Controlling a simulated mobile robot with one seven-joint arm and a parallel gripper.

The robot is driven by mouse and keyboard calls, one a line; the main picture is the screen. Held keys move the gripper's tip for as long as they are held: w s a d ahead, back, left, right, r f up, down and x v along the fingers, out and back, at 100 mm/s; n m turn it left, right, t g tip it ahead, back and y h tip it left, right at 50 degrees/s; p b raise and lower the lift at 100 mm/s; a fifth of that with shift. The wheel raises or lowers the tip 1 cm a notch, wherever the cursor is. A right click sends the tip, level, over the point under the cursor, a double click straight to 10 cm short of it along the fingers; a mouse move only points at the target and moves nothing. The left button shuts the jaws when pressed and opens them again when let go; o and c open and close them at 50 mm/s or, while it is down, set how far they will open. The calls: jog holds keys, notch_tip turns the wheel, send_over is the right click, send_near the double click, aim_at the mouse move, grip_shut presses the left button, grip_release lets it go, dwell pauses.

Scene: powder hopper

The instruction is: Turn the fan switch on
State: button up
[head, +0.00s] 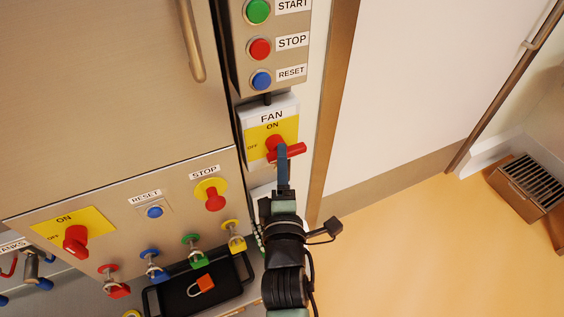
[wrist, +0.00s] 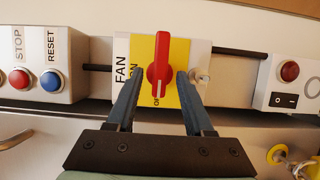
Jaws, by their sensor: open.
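The fan switch is a red rotary handle (head: 292,151) on a yellow plate under the FAN label (head: 271,116). ON is printed at the plate's top and OFF at its left in the head view. The handle lies roughly sideways. In the wrist view the red handle (wrist: 159,62) stands upright, and its white line points down toward the partly covered OFF mark. My gripper (wrist: 160,76) is open, with one blue finger on each side of the handle. Small gaps show, and depth contact is unclear. In the head view my gripper (head: 283,150) reaches the handle from below.
The START, STOP and RESET button box (head: 272,48) is above the switch. The lower panel holds another red rotary switch (head: 76,241), a stop button (head: 212,194) and several coloured padlocks. A black tray (head: 228,286) holds an orange padlock.

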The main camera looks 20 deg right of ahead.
jog(key=shift+w+d, duration=0.1)
jog(key=shift+w, duration=0.05)
grip_shut()
